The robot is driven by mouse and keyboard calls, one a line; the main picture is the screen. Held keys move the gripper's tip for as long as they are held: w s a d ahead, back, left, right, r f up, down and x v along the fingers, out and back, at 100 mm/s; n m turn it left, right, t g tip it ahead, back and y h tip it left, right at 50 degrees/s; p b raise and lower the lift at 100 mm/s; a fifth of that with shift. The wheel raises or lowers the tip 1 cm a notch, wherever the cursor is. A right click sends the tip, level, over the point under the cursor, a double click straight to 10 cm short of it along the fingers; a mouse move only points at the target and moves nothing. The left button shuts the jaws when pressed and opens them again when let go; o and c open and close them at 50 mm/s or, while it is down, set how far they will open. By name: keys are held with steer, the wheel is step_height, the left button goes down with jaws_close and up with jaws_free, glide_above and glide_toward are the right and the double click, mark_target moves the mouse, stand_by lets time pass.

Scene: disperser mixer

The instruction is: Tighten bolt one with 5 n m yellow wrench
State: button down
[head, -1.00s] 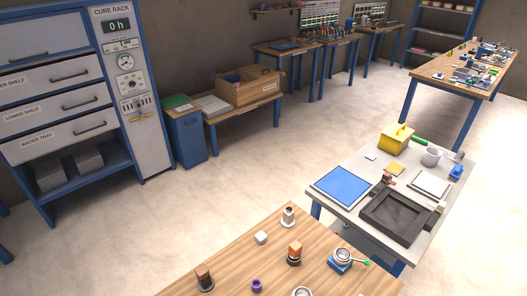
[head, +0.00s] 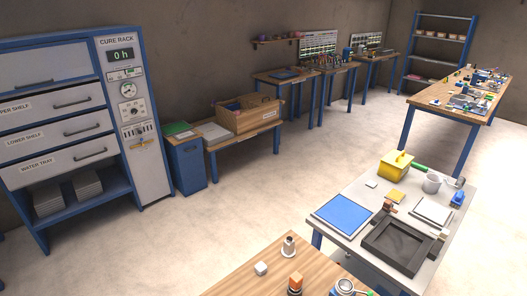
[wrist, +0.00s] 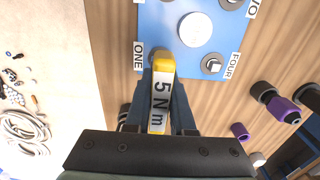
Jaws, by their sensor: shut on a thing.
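In the wrist view my gripper (wrist: 163,102) is shut on the yellow wrench (wrist: 163,66), which carries a white label reading 5 N m. The wrench points away from my gripper, its yellow end over the blue plate's (wrist: 188,62) near edge, beside the label ONE. Bolt one (wrist: 157,54) is mostly hidden by the wrench end; I cannot tell whether they touch. Bolt four (wrist: 212,65) stands at the plate's near right, and another bolt (wrist: 232,3) is cut off at the top. A large white round part (wrist: 196,29) sits mid-plate. My gripper is not in the head view.
The plate lies on a wooden table (wrist: 118,55). Dark and purple cylinders (wrist: 282,104) stand to its right. In the head view a grey table (head: 330,232) holds a black tray (head: 398,247) and yellow box (head: 396,165). Pale floor (head: 230,225) is open beyond.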

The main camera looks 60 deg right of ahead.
steer(key=shift+f+b, duration=0.8)
steer(key=shift+f, duration=0.3)
steer(key=c, duration=0.7)
jaws_free()
steer(key=shift+r, duration=0.15)
step_height(320, 180, up, 13)
steer(key=shift+f+b, duration=0.1)
steer(key=shift+b, duration=0.2)
